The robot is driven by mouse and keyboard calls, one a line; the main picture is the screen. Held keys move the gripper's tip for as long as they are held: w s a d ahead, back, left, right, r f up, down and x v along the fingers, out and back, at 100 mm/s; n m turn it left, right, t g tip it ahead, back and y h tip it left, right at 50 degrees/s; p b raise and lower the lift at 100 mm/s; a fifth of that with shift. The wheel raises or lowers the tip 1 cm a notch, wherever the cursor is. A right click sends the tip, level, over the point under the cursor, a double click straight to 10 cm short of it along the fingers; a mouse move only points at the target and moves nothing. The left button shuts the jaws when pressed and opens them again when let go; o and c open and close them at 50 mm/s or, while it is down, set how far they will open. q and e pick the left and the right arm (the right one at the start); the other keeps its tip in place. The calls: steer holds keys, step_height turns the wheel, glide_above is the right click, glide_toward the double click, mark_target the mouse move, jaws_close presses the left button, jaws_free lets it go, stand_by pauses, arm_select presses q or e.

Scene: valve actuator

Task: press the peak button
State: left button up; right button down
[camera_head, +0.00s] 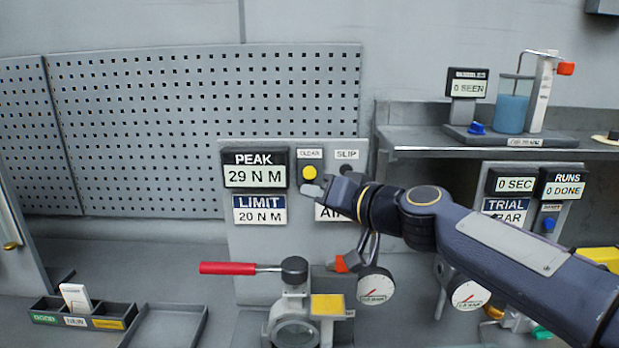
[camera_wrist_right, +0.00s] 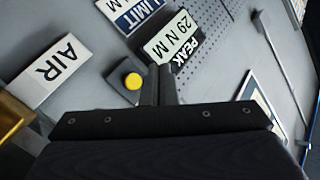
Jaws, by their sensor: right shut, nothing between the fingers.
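A yellow round button (camera_head: 309,172) sits on the grey panel, right of the PEAK display (camera_head: 254,169), which reads 29 N M, and under a small label that seems to read CLEAR. My right gripper (camera_head: 311,190) is shut and empty, its tips just below the button in the head view. In the right wrist view the button (camera_wrist_right: 133,81) on its dark base shows fully, left of the shut fingers (camera_wrist_right: 163,72). The PEAK display (camera_wrist_right: 173,40) lies beyond the fingertips. I cannot tell whether the tips touch the panel. My left gripper is not in view.
The LIMIT plate (camera_head: 260,210) is below the PEAK display. My right forearm partly hides the AIR plate (camera_head: 330,213). A red-handled clamp device (camera_head: 228,268) stands below the panel. A shelf (camera_head: 440,148) with a blue beaker (camera_head: 511,112) is at right.

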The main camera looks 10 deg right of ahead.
mark_target(303, 174)
steer(key=shift+w+d+b, duration=0.15)
steer(key=shift+w+d, duration=0.05)
steer(key=shift+w, duration=0.75)
steer(key=shift+w+d+b, duration=0.15)
steer(key=shift+w+b, duration=0.05)
steer(key=shift+w, duration=0.75)
steer(key=shift+w+d+b, duration=0.15)
steer(key=shift+w+d, duration=0.05)
steer(key=shift+w, duration=0.75)
steer(key=shift+w, duration=0.1)
steer(key=shift+w+d, duration=0.1)
steer(key=shift+w, duration=0.2)
steer(key=shift+w+d+b, duration=0.1)
steer(key=shift+w+b, duration=0.25)
steer(key=shift+w, duration=0.2)
stand_by(0.4)
steer(key=shift+s, duration=0.1)
steer(key=shift+s+a, duration=0.2)
steer(key=shift+s, duration=0.7)
